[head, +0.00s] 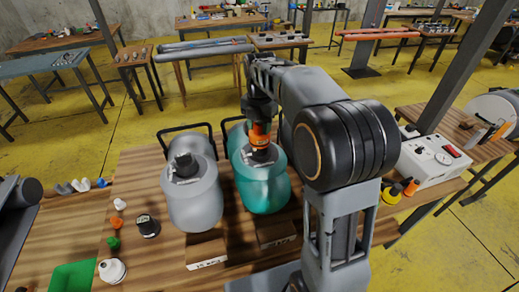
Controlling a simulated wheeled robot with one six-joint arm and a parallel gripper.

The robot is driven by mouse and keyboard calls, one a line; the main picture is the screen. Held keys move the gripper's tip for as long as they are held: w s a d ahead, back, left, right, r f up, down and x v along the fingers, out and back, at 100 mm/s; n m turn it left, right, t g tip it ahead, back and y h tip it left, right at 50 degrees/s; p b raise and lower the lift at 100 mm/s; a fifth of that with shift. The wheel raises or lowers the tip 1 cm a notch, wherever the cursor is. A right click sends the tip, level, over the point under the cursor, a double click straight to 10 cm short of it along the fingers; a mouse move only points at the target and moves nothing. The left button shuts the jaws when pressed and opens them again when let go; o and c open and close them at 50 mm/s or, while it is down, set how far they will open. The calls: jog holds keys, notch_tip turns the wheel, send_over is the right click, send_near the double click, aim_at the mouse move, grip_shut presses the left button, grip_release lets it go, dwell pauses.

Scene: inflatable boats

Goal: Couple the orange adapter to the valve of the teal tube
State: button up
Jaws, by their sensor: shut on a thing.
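The teal tube (265,193) stands on the wooden table, right of the grey tube. Its valve is largely hidden under the adapter, on the pale labelled top patch (256,156). The orange adapter (260,138) is upright at the top of the teal tube, over the valve area. I cannot tell whether it is seated or just above. My gripper (261,121) is above it, pointing down and shut on the adapter. My arm hides part of the area to the right.
The grey tube (194,203) with a black valve cap (186,165) stands close on the left. Small loose fittings, including a black one (147,226) and a white one (112,270), lie further left. A white box with dials (432,160) sits at right.

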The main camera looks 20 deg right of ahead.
aim_at(260, 137)
jog(key=shift+f, duration=0.15)
jog(key=shift+f+b, duration=0.9)
jog(key=shift+f, duration=0.25)
jog(key=shift+f+b, duration=0.75)
jog(key=shift+f, duration=0.5)
dwell(0.9)
dwell(0.3)
jog(key=m, duration=0.4)
jog(key=shift+p, duration=0.4)
jog(key=shift+m, duration=0.8)
jog(key=shift+m+p, duration=0.35)
jog(key=shift+m, duration=0.95)
